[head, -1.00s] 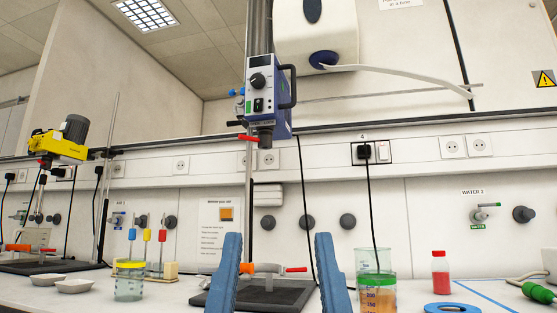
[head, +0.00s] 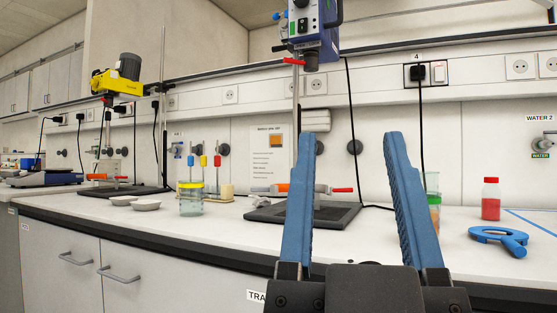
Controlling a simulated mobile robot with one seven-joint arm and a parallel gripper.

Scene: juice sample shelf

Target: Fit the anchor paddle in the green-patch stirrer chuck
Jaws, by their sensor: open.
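A blue-grey overhead stirrer (head: 314,28) hangs on a stand at upper middle, cut by the top edge, with its chuck (head: 312,62) below. A yellow stirrer (head: 118,82) stands further left. Several thin rods with blue, yellow and red collars (head: 198,162) stand upright behind a jar. Their lower ends are hidden, so I cannot tell which is the anchor paddle. My gripper (head: 350,142) is open and empty in front of the bench, its blue fingers pointing up, below and right of the chuck.
A yellow-lidded glass jar (head: 191,200) and white dishes (head: 146,205) stand on the white bench. A dark stand base (head: 262,213) lies behind my left finger. My right finger partly hides a beaker.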

